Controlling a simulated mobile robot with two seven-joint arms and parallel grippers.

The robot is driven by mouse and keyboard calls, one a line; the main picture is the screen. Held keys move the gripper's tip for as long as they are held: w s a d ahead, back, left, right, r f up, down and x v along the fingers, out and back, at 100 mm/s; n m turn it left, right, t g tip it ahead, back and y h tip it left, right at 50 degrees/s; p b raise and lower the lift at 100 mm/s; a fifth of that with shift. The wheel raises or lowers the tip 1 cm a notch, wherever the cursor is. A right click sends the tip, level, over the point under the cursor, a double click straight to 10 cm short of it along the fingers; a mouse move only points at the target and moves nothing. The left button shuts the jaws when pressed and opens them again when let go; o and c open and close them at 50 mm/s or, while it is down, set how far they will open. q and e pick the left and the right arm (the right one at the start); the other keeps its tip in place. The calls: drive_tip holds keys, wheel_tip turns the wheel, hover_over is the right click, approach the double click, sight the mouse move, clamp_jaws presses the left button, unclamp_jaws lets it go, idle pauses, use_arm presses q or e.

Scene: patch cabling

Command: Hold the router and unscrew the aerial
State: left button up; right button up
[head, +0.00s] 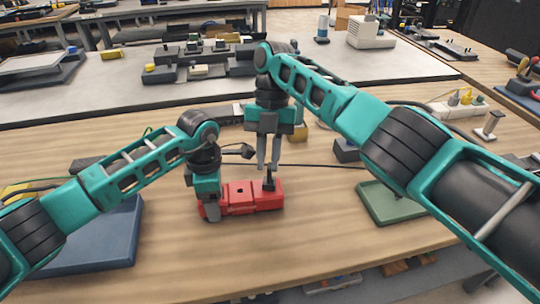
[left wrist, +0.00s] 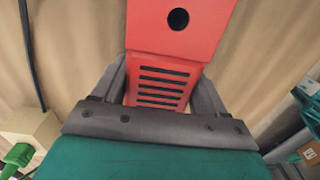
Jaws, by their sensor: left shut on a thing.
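The red router (head: 240,196) lies on the wooden table, with a dark round hole in its top. My left gripper (head: 208,205) is shut on its left end. In the left wrist view the router (left wrist: 165,45) passes between the two fingers, with dark vent slots near the jaws. The short black aerial (head: 269,183) stands upright at the router's right end. My right gripper (head: 269,166) points down directly over the aerial. Its fingers look slightly apart, with the tips at about the aerial's top. I cannot tell whether they touch it.
A blue tray (head: 95,245) lies at the left, partly behind my left arm. A green tray (head: 390,204) lies to the right. A dark cable (head: 318,166) runs behind the router. A black plug-like piece (head: 235,151) is near my left wrist. The table in front of the router is clear.

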drive_tip(key=shift+a, duration=0.1)
drive_tip(key=m+y, duration=0.1)
drive_tip(key=m, duration=0.2)
drive_tip(key=m+t+y, duration=0.1)
drive_tip(key=m, duration=0.2)
drive_tip(key=shift+m, duration=0.4)
drive_tip(key=shift+w+d+m+t+y, duration=0.15)
drive_tip(key=shift+m+t+y, duration=0.3)
drive_tip(key=shift+m, duration=0.75)
drive_tip(key=m+t, duration=0.1)
drive_tip(key=m, duration=0.1)
drive_tip(key=m+y, duration=0.1)
drive_tip(key=m, duration=0.1)
drive_tip(key=shift+m+t, duration=0.3)
drive_tip(key=shift+t, duration=0.05)
drive_tip(key=m+t, duration=0.1)
drive_tip(key=m, duration=0.2)
drive_tip(key=shift+s, duration=0.2)
drive_tip(key=m+t, duration=0.1)
drive_tip(key=m, duration=0.3)
drive_tip(key=shift+t+h, duration=0.25)
drive_tip(key=shift+t, duration=0.15)
drive_tip(key=m+t+h, duration=0.1)
drive_tip(key=m, duration=0.2)
drive_tip(key=m+t, duration=0.1)
drive_tip(key=m, duration=0.2)
drive_tip(key=shift+m+h, duration=0.4)
drive_tip(key=shift+f, duration=0.1)
